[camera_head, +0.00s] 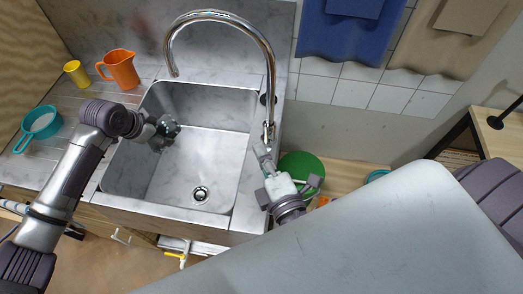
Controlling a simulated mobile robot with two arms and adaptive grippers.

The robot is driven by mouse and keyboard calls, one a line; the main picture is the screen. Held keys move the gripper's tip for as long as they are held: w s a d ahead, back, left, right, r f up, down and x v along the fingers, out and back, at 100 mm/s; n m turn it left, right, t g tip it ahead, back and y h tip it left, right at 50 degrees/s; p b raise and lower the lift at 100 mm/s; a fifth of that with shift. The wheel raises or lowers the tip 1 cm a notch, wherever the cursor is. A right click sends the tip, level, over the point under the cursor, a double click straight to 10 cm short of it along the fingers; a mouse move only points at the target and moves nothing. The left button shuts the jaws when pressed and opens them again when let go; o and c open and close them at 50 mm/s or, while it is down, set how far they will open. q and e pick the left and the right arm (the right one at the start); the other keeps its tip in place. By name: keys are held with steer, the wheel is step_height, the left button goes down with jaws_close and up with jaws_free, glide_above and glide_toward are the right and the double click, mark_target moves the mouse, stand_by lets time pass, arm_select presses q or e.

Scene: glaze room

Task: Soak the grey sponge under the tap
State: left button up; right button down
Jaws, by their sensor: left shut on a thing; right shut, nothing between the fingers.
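The chrome tap (222,17) arches over the metal sink (192,168), its spout end above the sink's back left part. No water stream can be made out. My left gripper (168,129) is inside the left part of the sink, below the spout. It is shut on a small dark grey thing, which looks like the grey sponge; fingers and wrist mostly hide it. My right gripper (264,152) is shut and empty at the sink's right edge, close by the tap's lever (268,132); I cannot tell whether they touch.
An orange jug (122,70), a yellow cup (76,73) and a teal pan (40,123) stand on the drainboard left of the sink. A green round thing (302,168) is right of the sink. A large pale surface covers the lower right. The sink floor is clear around the drain.

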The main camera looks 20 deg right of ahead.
arm_select(q)
steer(key=shift+r, duration=0.1)
steer(key=shift+s+a+r+p, duration=0.1)
steer(key=shift+a+r+p, duration=0.1)
steer(key=shift+p, duration=0.25)
steer(key=s+a+r+p, duration=0.1)
steer(key=p, duration=0.1)
steer(key=s+a+r+p, duration=0.1)
steer(key=r+p, duration=0.1)
steer(key=p, duration=0.1)
steer(key=shift+s+a, duration=0.2)
steer(key=shift+s+a+r+p, duration=0.3)
steer(key=shift+a+p, duration=0.05)
steer(key=shift+p, duration=0.35)
steer(key=shift+s+a, duration=0.1)
steer(key=shift+s, duration=0.05)
steer(key=shift+f, duration=0.1)
